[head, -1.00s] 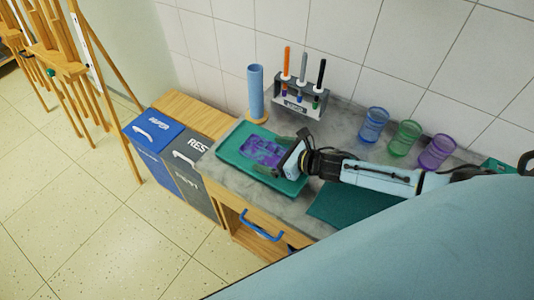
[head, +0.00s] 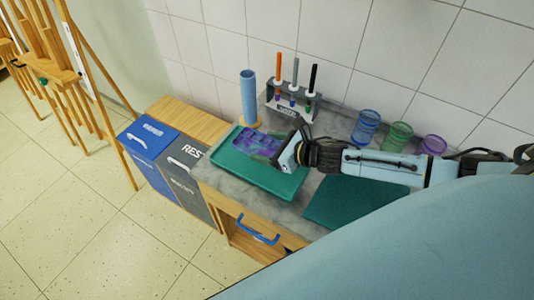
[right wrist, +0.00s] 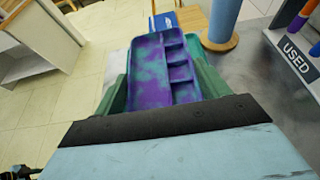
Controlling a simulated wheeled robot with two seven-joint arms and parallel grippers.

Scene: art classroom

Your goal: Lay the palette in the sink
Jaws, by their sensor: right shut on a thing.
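The palette (head: 257,145) is a flat purple slab mottled with teal paint. In the right wrist view the palette (right wrist: 160,72) shows a long well on one side and several small wells on the other. My right gripper (head: 279,157) is shut on its near right edge and holds it over the back of a green tray (head: 255,179). The front of the tray is bare. I see no sink in these views. My left gripper is not in view.
A blue cylinder (head: 249,98) on a wooden base and a pen rack (head: 291,104) stand behind the tray. Cups, including a blue one (head: 365,127), line the wall. A dark green mat (head: 350,203) lies right. Two bins, one blue (head: 150,138), stand left.

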